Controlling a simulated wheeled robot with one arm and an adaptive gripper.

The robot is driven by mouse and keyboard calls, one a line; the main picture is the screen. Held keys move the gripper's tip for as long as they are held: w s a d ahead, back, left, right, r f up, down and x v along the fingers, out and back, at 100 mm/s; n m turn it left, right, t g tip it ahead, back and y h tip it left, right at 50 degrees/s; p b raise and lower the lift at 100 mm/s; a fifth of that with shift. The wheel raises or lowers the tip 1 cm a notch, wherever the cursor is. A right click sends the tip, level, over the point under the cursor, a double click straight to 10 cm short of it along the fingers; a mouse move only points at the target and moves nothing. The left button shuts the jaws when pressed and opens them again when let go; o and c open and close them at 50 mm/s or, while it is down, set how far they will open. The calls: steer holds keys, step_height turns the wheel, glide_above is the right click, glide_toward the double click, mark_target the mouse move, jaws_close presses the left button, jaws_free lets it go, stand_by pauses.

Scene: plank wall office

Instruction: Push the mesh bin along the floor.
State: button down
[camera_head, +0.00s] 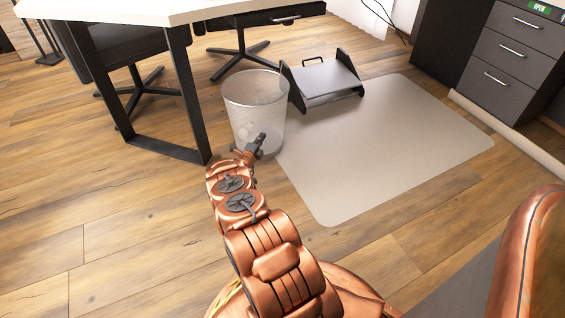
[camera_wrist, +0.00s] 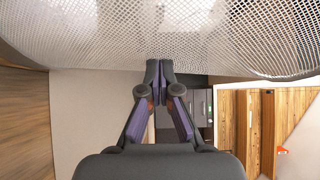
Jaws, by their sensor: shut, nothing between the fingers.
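The mesh bin (camera_head: 256,92) is a light grey, see-through wire basket standing upright on the floor beside the desk leg, at the left edge of the pale floor mat. My gripper (camera_head: 259,141) is in front of the bin's near side, low on its wall, and hides a small part of it. In the wrist view, the bin's mesh wall (camera_wrist: 240,35) fills the top of the picture. My gripper (camera_wrist: 159,66) is shut and empty there, with its fingertips at the mesh edge. I cannot tell whether they touch it.
The pale floor mat (camera_head: 375,150) lies right of the bin. A black footrest or tray stand (camera_head: 325,82) stands close behind it. The desk leg (camera_head: 187,95) is just left. Grey drawers (camera_head: 505,55) stand at the back right. Wood floor (camera_head: 120,220) is clear at front left.

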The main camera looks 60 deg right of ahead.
steer(key=shift+w, duration=0.1)
stand_by(0.3)
steer(key=s+p+v, duration=0.3)
steer(key=p+v, duration=0.4)
steer(key=v, duration=0.5)
